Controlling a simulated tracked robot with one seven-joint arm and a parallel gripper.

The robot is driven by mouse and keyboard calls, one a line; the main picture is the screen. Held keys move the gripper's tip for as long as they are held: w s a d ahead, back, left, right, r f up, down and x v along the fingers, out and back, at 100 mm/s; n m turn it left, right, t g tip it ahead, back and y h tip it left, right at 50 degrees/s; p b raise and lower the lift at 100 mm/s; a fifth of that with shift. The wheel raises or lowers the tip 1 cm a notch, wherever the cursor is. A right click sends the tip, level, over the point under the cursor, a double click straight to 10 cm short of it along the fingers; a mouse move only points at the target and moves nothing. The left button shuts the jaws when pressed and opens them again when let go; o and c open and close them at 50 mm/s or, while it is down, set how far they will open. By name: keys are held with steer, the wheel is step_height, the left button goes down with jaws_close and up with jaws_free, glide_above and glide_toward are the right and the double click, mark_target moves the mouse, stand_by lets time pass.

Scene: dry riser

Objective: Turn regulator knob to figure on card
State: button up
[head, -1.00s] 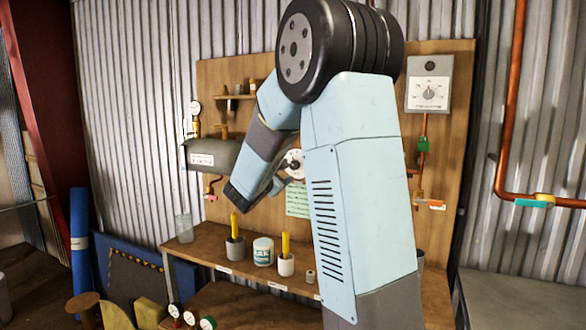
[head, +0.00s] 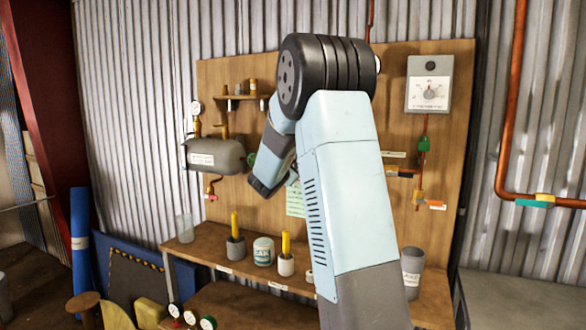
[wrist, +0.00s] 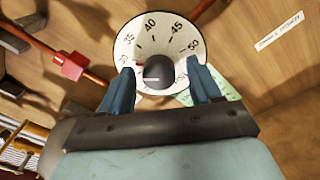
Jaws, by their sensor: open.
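In the wrist view a round white dial (wrist: 132,48) carries printed figures, 35, 40, 45 and 50 readable. Its dark grey knob (wrist: 158,70) sits at the centre, with a pale mark towards the lower left. My gripper (wrist: 160,80) is open, one blue finger on each side of the knob; I cannot tell whether either touches. Fingers and palm cover the dial's lower part. In the head view my arm hides the dial. A pale green sheet with lines of writing (head: 295,202) hangs on the wooden board below my wrist; its text is too small to read.
A grey tank (head: 215,154) with a gauge is left of my arm. A grey dial box (head: 429,84) is at upper right. Pots, one a white tub (head: 263,251), stand on the bench below. A red pipe fitting (wrist: 70,65) lies left of the dial.

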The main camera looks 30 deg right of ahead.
steer(key=c, duration=1)
steer(key=shift+a+m, duration=0.1)
steer(key=shift+m, duration=0.6)
steer(key=shift+c, duration=0.2)
steer(key=o, duration=1)
steer(key=shift+o, duration=0.2)
steer(key=v, duration=1.3)
steer(key=shift+s+a, duration=0.2)
steer(key=shift+a, duration=0.05)
steer(key=shift+s+f, duration=0.1)
